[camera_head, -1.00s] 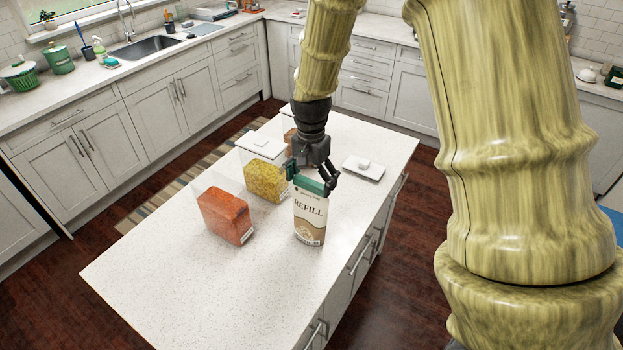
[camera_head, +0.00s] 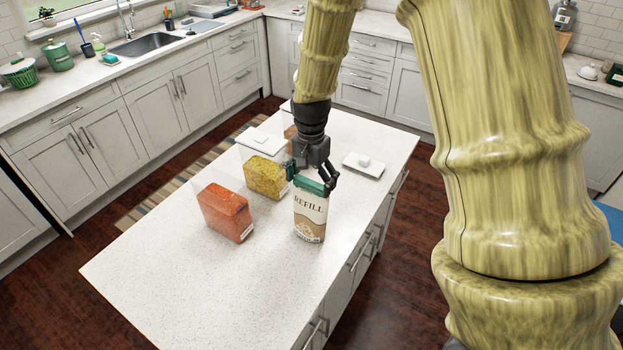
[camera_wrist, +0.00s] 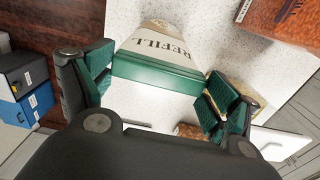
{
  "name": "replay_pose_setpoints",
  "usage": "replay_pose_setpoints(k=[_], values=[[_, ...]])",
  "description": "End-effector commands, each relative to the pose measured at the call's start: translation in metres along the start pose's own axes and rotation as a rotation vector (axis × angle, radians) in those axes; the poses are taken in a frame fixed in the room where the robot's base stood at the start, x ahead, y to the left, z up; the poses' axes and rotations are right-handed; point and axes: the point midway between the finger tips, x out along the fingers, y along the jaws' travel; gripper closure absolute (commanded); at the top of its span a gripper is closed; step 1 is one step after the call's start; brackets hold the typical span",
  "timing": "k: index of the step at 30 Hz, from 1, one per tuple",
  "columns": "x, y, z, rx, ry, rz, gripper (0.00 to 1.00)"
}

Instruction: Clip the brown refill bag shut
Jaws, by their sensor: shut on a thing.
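The brown refill bag (camera_head: 309,222), cream and brown with "REFILL" printed on it, stands upright on the white island. It also shows beyond the fingers in the wrist view (camera_wrist: 165,38). A green clip (camera_wrist: 158,74) lies across the bag's top edge; in the head view it is a green bar (camera_head: 309,186) at the bag's top. My gripper (camera_head: 312,180) is above the bag, with its green-padded fingers at the two ends of the clip, shut on it. Whether the clip's jaws are closed around the bag cannot be seen.
Left of the bag stand clear containers with orange (camera_head: 224,212) and yellow (camera_head: 265,177) contents; a brown one (camera_head: 290,132) is partly hidden behind. A white lid (camera_head: 363,166) lies behind right. The island's front (camera_head: 190,290) is clear. The bag stands near the island's right edge.

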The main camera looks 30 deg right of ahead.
Motion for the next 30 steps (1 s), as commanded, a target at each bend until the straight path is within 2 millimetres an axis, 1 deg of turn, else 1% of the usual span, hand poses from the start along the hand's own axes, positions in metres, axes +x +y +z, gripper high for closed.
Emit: replay_pose_setpoints(k=[30], values=[[0.0079, 0.0002, -0.0002, -0.001, 0.001, 0.0, 0.23]])
